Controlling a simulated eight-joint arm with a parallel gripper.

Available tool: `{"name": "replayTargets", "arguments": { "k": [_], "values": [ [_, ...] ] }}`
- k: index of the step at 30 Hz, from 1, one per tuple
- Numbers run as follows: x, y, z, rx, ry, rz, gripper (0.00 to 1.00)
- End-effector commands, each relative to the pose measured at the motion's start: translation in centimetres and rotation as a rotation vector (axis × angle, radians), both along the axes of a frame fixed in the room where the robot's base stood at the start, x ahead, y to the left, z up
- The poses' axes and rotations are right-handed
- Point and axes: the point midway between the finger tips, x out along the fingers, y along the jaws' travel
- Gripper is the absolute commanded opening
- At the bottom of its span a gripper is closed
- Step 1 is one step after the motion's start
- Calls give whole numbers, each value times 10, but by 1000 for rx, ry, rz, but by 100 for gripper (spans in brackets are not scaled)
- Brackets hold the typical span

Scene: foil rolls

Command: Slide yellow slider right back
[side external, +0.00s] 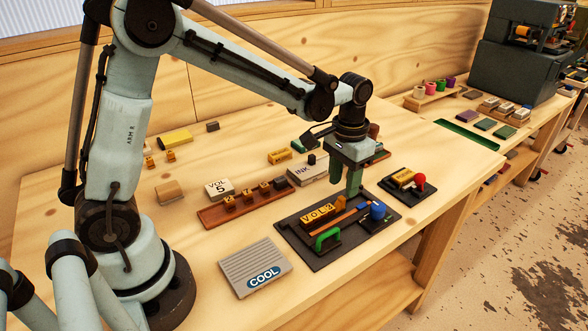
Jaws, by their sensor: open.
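A dark control board (296,247) lies on the wooden table in front of my arm. I cannot tell whether a finger touches the slider. A blue knob (377,211) and a green handle (327,240) are also on the board.
Yellow blocks reading VOL (317,214) sit on the board's left part. A small dark base with a red knob (420,180) is to the right. A grey ribbed COOL panel (255,262) lies front left. A brown rack (245,208) and INK box (305,170) are behind.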

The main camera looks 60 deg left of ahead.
Motion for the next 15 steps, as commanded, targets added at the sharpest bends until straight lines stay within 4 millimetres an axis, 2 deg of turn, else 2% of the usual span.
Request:
{"name": "replayTargets", "arguments": {
  "k": [6, 15],
  "values": [
    [1, 0, -30, 0, -1, 0, 44],
    [0, 0, -43, 0, -1, 0, 44]
  ]
}}
